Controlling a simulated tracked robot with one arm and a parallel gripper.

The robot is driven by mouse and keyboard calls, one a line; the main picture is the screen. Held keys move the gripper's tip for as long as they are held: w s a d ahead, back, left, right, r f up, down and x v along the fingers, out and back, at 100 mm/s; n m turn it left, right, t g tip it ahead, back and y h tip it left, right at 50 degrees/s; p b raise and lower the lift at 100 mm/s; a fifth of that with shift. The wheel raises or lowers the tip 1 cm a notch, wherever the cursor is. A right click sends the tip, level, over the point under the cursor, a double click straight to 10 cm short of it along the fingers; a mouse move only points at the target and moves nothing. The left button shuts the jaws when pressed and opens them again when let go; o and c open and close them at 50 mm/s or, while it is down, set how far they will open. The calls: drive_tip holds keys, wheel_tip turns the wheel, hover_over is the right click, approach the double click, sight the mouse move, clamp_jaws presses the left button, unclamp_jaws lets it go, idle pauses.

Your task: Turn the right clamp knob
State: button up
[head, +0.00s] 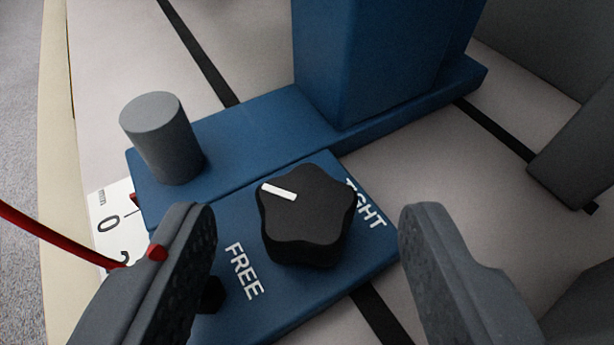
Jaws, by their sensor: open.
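The black, lobed clamp knob (307,217) sits on a blue block (205,245) in the middle of the head view. Its white pointer mark is at its upper left. White "FREE" lettering is printed to its lower left, and lettering ending in "GHT" is to its right, partly hidden by the knob. My gripper (306,225) is open, with one grey finger to the left of the knob and the other to the right.
A grey cylinder (162,138) stands on the blue base at the left. A tall blue column (365,60) rises behind the knob. A red cable (60,235) runs in from the left to a white scale label (112,222). Dark grey parts (575,150) stand at the right.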

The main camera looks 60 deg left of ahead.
drive_tip(key=shift+w+a+f, duration=0.1)
drive_tip(key=shift+w+a, duration=0.05)
drive_tip(key=shift+a, duration=0.1)
drive_tip(key=c, duration=1)
